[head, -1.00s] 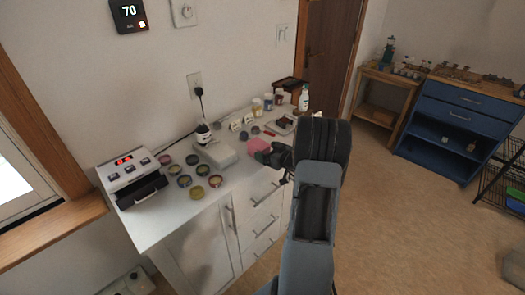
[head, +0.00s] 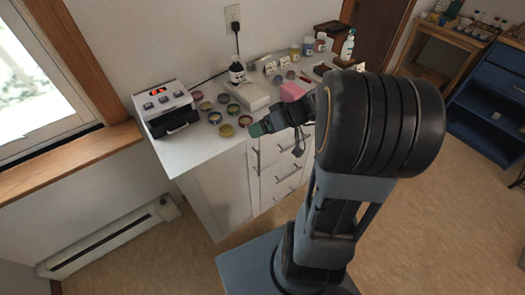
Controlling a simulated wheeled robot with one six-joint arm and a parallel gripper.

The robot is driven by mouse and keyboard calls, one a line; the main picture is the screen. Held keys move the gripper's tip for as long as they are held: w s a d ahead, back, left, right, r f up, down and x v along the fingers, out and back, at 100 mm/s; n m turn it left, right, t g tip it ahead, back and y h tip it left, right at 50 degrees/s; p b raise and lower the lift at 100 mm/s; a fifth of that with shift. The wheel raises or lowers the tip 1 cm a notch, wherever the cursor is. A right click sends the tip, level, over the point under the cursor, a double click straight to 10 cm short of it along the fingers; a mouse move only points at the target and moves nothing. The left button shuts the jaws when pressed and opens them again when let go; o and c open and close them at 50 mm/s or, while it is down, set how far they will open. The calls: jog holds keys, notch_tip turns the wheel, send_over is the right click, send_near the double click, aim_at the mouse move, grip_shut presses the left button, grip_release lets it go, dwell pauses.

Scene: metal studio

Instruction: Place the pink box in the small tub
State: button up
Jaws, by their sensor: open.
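The pink box (head: 291,91) sits on the white cabinet top, right of a pale grey device; my arm hides part of its lower edge. My gripper (head: 257,129) is open at the cabinet's front edge, in front and to the left of the pink box and apart from it. Nothing shows between its fingers. I cannot tell which thing is the small tub; several small round containers (head: 243,121) stand left of the box.
A black-and-white device (head: 165,108) with a red display stands at the cabinet's left end. A dark bottle (head: 237,74) stands behind the round containers. Jars and a spray bottle (head: 347,46) crowd the back right.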

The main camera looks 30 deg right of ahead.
jog(key=s+a+r+m+g+h, duration=0.1)
jog(key=s+a+m+g+h, duration=0.1)
jog(key=s+a+h, duration=0.4)
jog(key=s+a+g, duration=0.1)
jog(key=s, duration=0.2)
jog(key=shift+s+g, duration=0.25)
jog(key=shift+g, duration=0.15)
jog(key=shift+s+d+r+m+t+h, duration=0.1)
jog(key=shift+s+r+m+t+h, duration=0.2)
jog(key=shift+s+r+m+h, duration=0.45)
jog(key=shift+c, duration=0.3)
